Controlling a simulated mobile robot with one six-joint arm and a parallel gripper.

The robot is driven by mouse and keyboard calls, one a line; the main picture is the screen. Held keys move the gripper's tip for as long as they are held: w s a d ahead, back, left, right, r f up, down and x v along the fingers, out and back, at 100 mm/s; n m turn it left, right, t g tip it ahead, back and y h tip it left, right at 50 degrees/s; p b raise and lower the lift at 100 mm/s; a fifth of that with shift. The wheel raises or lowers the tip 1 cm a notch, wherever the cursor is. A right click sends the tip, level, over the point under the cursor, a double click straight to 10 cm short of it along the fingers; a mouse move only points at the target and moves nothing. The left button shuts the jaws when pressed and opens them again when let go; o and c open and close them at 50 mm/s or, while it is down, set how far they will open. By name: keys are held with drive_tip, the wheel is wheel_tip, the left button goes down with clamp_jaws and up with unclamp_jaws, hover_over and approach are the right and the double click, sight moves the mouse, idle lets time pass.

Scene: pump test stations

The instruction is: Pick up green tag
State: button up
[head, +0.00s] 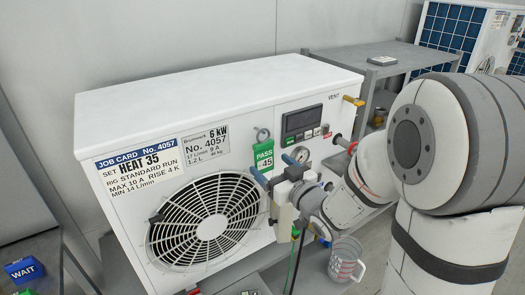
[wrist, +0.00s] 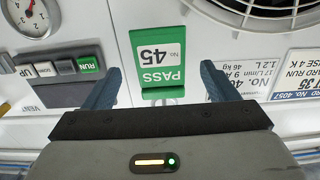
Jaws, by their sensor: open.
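The green tag (head: 264,156) is marked PASS 45 and hangs by a ring on the front of the white pump unit (head: 235,85), above and right of the fan grille. In the wrist view the green tag (wrist: 158,62) appears upside down, between the two blue fingers. My gripper (wrist: 158,88) is open, with a finger on either side of the tag and apart from it. In the head view my gripper (head: 268,178) is just in front of the unit, close to the tag. Nothing is held. The tag's lower end is partly hidden in the head view.
A job card (head: 142,168) and a rating plate (head: 206,146) are on the unit's front. A display panel (head: 302,119) and a gauge (head: 301,154) are right of the tag. A measuring jug (head: 345,262) stands below. A blue WAIT block (head: 24,270) lies at lower left.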

sight(264, 158)
drive_tip(key=x, duration=0.1)
drive_tip(key=p+x, duration=0.1)
drive_tip(key=x, duration=0.1)
drive_tip(key=p+x, duration=0.1)
drive_tip(key=shift+w+a+r, duration=0.2)
drive_tip(key=shift+a+r, duration=0.05)
drive_tip(key=shift+r, duration=0.05)
drive_tip(key=shift+w+a+f, duration=0.1)
drive_tip(key=shift+w+a, duration=0.2)
drive_tip(key=shift+w, duration=0.15)
drive_tip(key=shift+c, duration=0.4)
drive_tip(key=c, duration=1.1)
drive_tip(key=shift+o, duration=0.2)
